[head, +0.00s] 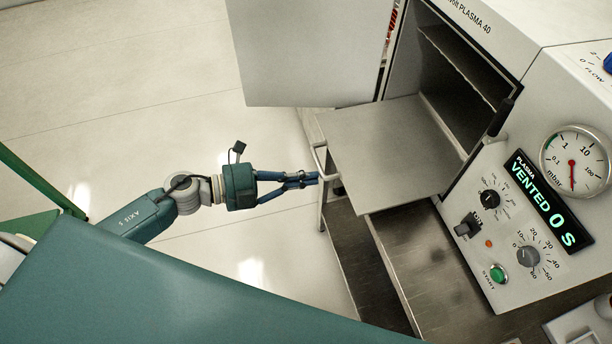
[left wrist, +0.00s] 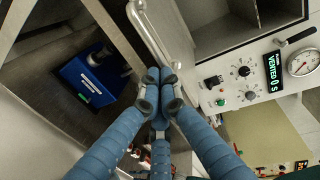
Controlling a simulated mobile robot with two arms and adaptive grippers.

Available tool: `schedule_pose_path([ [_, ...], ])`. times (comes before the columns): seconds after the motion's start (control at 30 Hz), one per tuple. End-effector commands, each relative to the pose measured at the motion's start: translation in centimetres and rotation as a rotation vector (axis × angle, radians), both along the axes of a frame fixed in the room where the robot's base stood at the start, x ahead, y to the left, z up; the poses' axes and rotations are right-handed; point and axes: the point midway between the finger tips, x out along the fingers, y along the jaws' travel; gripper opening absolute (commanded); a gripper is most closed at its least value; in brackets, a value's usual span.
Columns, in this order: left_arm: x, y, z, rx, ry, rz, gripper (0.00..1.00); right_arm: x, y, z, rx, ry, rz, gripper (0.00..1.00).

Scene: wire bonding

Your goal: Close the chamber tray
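The chamber tray (head: 390,150) is a flat grey metal plate, pulled out of the open plasma chamber (head: 462,75). Its front bar handle (head: 320,160) is at the tray's left edge; the handle (left wrist: 152,35) also shows in the left wrist view. My left gripper (head: 314,178) reaches in from the left with its blue fingers drawn together, tips at the handle. In the left wrist view the fingertips (left wrist: 158,80) meet close to one end of the handle, and I see nothing clearly held between them. Whether they press on the handle is hard to tell. My right gripper is not in view.
The chamber door (head: 305,50) stands open at the upper left of the tray. The control panel's display (head: 548,200) reads "VENTED 0 S". A brown shelf (head: 440,265) lies below the tray.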

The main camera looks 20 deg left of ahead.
Motion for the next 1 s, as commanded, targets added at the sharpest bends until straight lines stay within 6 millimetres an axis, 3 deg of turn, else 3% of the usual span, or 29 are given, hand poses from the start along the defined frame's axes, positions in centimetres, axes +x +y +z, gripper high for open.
schedule_pose_path([
  [0.27,1.6,-2.3,0.4,-0.002,-0.004,-0.001,0.00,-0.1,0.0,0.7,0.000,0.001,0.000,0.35],
  [0.7,8.5,-12.6,0.4,-0.002,-0.004,-0.001,0.00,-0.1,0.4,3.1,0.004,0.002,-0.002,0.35],
  [1.0,11.7,-17.4,0.1,0.000,-0.001,-0.001,0.00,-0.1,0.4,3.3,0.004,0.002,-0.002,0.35],
])
